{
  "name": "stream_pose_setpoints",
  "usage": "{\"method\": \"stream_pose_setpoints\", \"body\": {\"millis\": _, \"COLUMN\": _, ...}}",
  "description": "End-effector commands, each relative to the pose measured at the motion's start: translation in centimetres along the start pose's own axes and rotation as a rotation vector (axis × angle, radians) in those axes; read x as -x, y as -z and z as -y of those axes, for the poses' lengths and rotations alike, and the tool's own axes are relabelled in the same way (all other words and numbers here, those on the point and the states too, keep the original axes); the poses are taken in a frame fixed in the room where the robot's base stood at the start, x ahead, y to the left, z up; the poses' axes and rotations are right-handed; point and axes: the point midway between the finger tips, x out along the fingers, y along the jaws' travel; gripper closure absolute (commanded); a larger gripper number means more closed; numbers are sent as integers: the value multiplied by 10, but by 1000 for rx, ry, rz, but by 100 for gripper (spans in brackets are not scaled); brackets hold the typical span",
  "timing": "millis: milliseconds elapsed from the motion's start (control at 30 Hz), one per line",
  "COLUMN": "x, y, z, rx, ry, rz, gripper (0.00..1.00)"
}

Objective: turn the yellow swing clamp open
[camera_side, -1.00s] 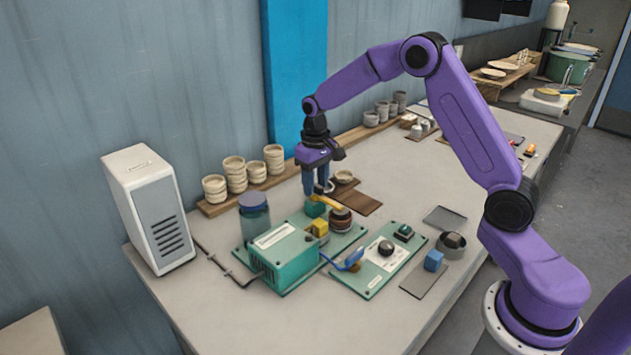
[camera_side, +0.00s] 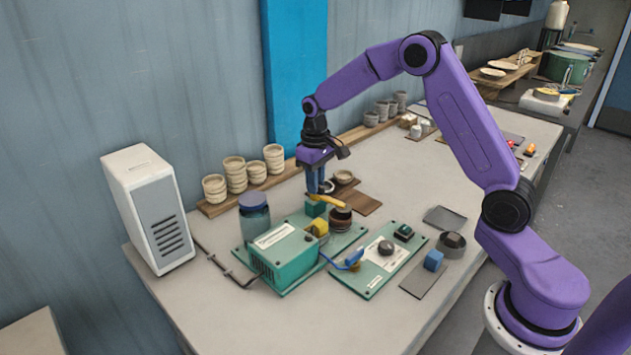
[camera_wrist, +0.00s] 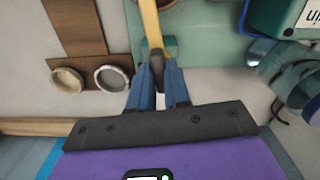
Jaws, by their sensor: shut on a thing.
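The yellow swing clamp (camera_side: 329,202) is a flat bar on the green fixture base. It reaches from above a dark brown round stack (camera_side: 340,217) toward a teal block (camera_side: 315,208). My gripper (camera_side: 318,190) points down at the bar's end nearest the wall, beside the teal block. In the wrist view the yellow bar (camera_wrist: 150,24) runs from the top edge to a dark end piece between the blue fingers of my gripper (camera_wrist: 158,88), which is shut on it. The fingers partly hide this end.
A green housing (camera_side: 286,254), a yellow block (camera_side: 320,228) and a blue-lidded jar (camera_side: 254,214) stand close by. A control panel (camera_side: 378,260) lies to the right. Stacked cups (camera_side: 235,173) stand on a wooden board behind. Small bowls (camera_wrist: 112,74) sit left in the wrist view.

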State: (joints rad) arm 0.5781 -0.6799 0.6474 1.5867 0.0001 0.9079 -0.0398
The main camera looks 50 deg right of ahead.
Motion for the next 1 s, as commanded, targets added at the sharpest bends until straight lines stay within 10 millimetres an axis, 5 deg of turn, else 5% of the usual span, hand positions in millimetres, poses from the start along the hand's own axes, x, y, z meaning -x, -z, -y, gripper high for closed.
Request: {"method": "stream_pose_setpoints", "body": {"millis": 1000, "x": 2, "y": 1, "z": 0, "rx": 946, "ry": -2, "rz": -3, "gripper": 100}}
